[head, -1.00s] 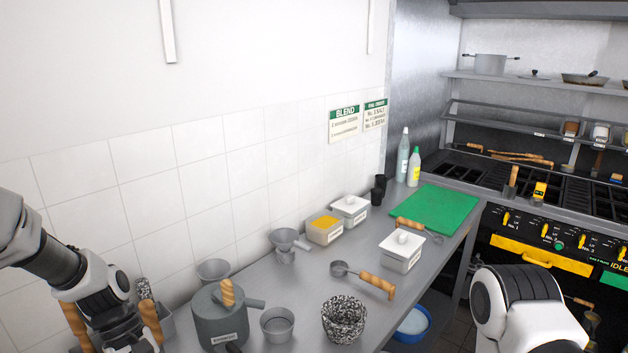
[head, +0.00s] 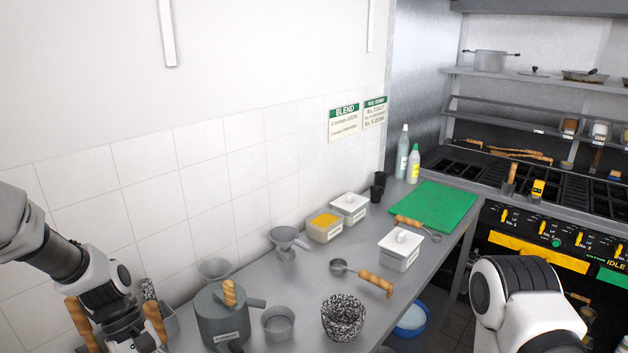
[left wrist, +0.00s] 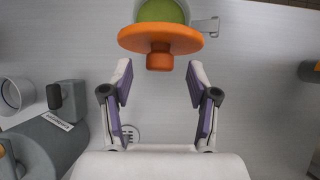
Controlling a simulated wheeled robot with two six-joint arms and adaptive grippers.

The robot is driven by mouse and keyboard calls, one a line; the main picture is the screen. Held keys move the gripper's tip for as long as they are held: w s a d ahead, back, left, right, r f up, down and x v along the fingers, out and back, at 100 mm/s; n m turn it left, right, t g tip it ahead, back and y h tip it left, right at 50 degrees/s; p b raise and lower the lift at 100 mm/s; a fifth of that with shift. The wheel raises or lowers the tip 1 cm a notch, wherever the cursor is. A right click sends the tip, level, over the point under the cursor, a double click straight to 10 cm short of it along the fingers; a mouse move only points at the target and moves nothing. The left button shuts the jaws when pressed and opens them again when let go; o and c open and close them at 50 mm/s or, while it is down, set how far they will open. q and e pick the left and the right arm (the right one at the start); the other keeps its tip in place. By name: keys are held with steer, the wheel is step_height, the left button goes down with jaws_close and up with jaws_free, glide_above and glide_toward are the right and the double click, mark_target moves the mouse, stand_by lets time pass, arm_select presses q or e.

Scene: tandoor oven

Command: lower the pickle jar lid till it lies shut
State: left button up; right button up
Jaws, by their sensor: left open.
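The pickle jar (left wrist: 160,11) shows at the top of the left wrist view, with green contents visible and a bracket on its right side. Its orange lid (left wrist: 162,38), with a stubby orange knob (left wrist: 159,58), is seen edge-on at the jar's near side, raised and not covering the green. My left gripper (left wrist: 159,80) is open and empty, its two fingers apart just short of the knob and touching nothing. In the head view my left gripper (head: 117,325) is at the lower left. I cannot make out the jar there. My right gripper is out of view.
A grey lidded pot (head: 222,325) with a wooden knob stands right of my left gripper. A metal cup (head: 278,323), a speckled bowl (head: 343,318) and a wooden-handled ladle (head: 375,284) lie further right. White boxes and a green board (head: 435,207) are beyond.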

arm_select(q)
steer(key=s+d+r+p+v, duration=0.1)
steer(key=p+v, duration=0.6)
steer(key=v, duration=0.2)
steer(key=shift+r, duration=0.15)
steer(key=shift+w, duration=0.15)
